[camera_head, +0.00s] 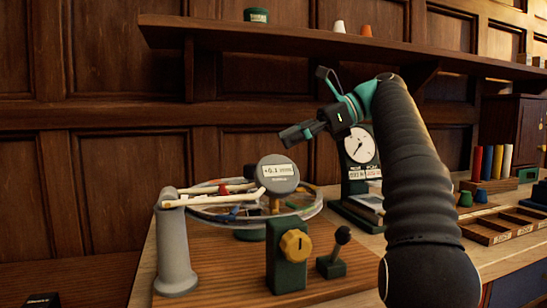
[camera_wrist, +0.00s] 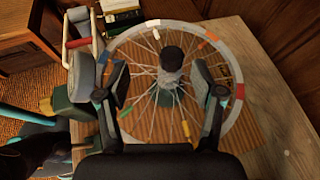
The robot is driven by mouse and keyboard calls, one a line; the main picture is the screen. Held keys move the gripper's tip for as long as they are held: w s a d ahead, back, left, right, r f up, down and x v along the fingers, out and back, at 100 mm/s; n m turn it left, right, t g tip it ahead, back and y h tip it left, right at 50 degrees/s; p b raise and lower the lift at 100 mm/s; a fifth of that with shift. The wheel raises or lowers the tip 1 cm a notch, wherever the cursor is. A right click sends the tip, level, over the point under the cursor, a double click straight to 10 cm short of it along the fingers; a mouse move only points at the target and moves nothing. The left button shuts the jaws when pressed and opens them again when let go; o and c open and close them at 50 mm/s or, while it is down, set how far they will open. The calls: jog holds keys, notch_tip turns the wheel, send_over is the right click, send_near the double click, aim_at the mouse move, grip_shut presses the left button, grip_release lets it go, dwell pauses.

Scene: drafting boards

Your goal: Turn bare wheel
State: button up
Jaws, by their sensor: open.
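The bare wheel (camera_head: 300,209) lies flat, low on a wooden board, partly hidden behind a round gauge. In the wrist view the wheel (camera_wrist: 157,27) shows a pale rim, thin spokes, a dark-topped grey hub (camera_wrist: 172,62) and coloured marks, including white, orange, red, blue and yellow. My gripper (camera_head: 294,134) is above the wheel in the head view. In the wrist view its fingers (camera_wrist: 160,72) are spread and empty, one on either side of the hub in the picture. I cannot tell the height between fingers and wheel.
The round gauge (camera_head: 278,172) reads about +0.1. A grey post (camera_head: 175,250) with pale arms, a green block with a yellow knob (camera_head: 295,245) and a small lever (camera_head: 333,254) stand close by. A dial instrument (camera_head: 360,147) is behind; trays (camera_head: 485,235) lie right. A shelf (camera_head: 290,36) runs above.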

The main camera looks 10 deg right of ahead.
aim_at(253, 164)
jog(key=s+a+r+n+t+h, duration=0.2)
jog(key=s+a+r+n+h, duration=0.15)
jog(key=n, duration=1.05)
jog(key=w+a+f+n+b, duration=0.1)
jog(key=w+f+n, duration=0.1)
jog(key=n, duration=0.3)
jog(key=w+a+f+n+t+h+b, duration=0.1)
jog(key=w+f+n, duration=0.1)
jog(key=f+n, duration=0.2)
jog(key=w+a+f+n+h, duration=0.1)
jog(key=w+a+f+n, duration=0.1)
jog(key=n, duration=0.4)
jog(key=shift+w+f+t+h+b, duration=0.15)
jog(key=shift+w+f+t+b, duration=0.1)
jog(key=shift+f, duration=0.2)
jog(key=shift+w+f+t+h+b, duration=0.1)
jog(key=shift+w+f+t+b, duration=0.1)
jog(key=shift+f, duration=0.25)
